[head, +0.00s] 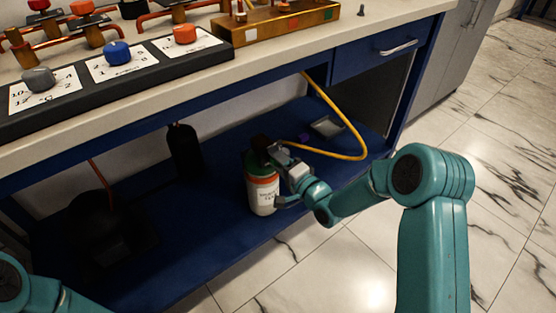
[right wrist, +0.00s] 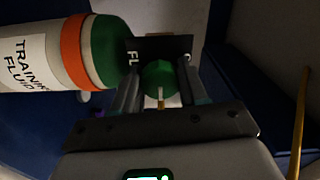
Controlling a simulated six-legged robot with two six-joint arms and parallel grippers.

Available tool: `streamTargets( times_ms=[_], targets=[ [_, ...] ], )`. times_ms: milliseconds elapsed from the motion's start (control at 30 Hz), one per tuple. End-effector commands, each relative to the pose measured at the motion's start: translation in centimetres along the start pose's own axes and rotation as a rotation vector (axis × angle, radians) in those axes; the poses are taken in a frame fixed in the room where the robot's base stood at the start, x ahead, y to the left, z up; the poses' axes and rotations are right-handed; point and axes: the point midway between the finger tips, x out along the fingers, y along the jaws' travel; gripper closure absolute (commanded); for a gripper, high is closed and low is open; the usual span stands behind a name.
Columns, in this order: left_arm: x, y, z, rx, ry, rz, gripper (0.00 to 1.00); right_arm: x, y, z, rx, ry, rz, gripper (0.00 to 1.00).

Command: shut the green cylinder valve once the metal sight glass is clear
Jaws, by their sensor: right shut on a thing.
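The cylinder (head: 262,196) stands on the blue lower shelf, white with a green shoulder and an orange band. In the right wrist view the cylinder (right wrist: 40,62) lies across the left side, its label reading "TRAINING FLUID". My right gripper (head: 270,152) is at the cylinder's top. In the right wrist view its fingers are shut on the green valve knob (right wrist: 158,78), one on each side. A dark plate (right wrist: 172,46) with part of some lettering is behind the knob. I cannot make out the metal sight glass. My left gripper is out of view; only part of that arm shows.
A yellow hose (head: 345,124) loops from under the bench towards the cylinder top. Grey, blue and orange knobs (head: 117,51) sit on a black panel on the benchtop, beside a brass block (head: 277,24). A dark bottle (head: 184,150) stands farther back. The marble floor is clear.

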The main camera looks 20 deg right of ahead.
Motion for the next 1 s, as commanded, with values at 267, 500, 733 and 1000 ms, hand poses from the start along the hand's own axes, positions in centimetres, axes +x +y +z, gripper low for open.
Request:
streamTargets(
  times_ms=[267,500,733,1000],
  targets=[
    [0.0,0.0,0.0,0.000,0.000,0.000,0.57,-0.1,0.2,0.1,0.004,-0.002,0.004,0.88],
    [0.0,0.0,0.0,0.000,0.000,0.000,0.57,-0.1,0.1,0.1,0.002,-0.002,0.003,0.32],
    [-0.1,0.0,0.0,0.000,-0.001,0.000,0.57,-0.2,0.0,0.0,0.001,-0.001,0.002,0.32],
    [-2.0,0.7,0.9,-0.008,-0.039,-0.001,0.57,-5.1,-0.3,-0.1,0.004,0.003,0.006,0.32]
  ],
)
